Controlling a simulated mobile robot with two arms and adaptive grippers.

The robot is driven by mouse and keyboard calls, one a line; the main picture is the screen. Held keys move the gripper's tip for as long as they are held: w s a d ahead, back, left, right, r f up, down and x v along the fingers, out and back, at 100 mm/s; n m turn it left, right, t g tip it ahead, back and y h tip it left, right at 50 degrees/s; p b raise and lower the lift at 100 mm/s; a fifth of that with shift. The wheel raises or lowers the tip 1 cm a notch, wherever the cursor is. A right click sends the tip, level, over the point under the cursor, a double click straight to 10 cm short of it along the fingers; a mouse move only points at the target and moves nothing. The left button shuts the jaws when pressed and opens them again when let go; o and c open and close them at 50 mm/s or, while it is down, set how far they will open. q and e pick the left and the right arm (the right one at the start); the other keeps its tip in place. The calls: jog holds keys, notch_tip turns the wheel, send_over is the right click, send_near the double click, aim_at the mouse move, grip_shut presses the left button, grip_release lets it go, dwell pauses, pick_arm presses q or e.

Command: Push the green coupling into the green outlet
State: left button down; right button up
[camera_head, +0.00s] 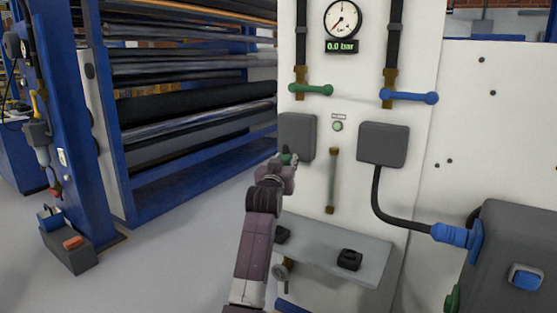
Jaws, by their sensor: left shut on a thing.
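My left gripper (283,166) is in front of the white panel, just below the left grey box. It is shut on a small dark green piece (289,158), which looks like the green coupling and is mostly hidden by the fingers. A grey box (297,135) on the panel is right above and behind the gripper. I cannot make out a green outlet there. A green round part (452,298) shows at the lower left side of the dark machine, partly cut off. My right gripper is not in view.
A green lever (311,90) and a blue lever (409,97) sit under a gauge (342,20) reading 0.0 bar. A second grey box (383,144) has a black hose running to a blue coupling (450,235). A grey shelf (330,252) juts out below.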

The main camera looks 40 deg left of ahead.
pick_arm(q)
jog(key=w+d+f+n+t+h, duration=0.15)
jog(key=d+f+h, duration=0.25)
jog(key=d, duration=0.7)
jog(key=w+d+f+n+t+h, duration=0.1)
jog(key=w+d+f+t+h, duration=0.3)
jog(key=d, duration=0.8)
jog(key=s+d+f+n+y, duration=0.2)
jog(key=s+d+f+n, duration=1)
jog(key=f, duration=0.3)
jog(key=d, duration=0.8)
jog(key=shift+w+r+m, duration=0.25)
jog(key=shift+m, duration=0.2)
jog(key=shift+d+t, duration=0.1)
jog(key=shift+t, duration=0.15)
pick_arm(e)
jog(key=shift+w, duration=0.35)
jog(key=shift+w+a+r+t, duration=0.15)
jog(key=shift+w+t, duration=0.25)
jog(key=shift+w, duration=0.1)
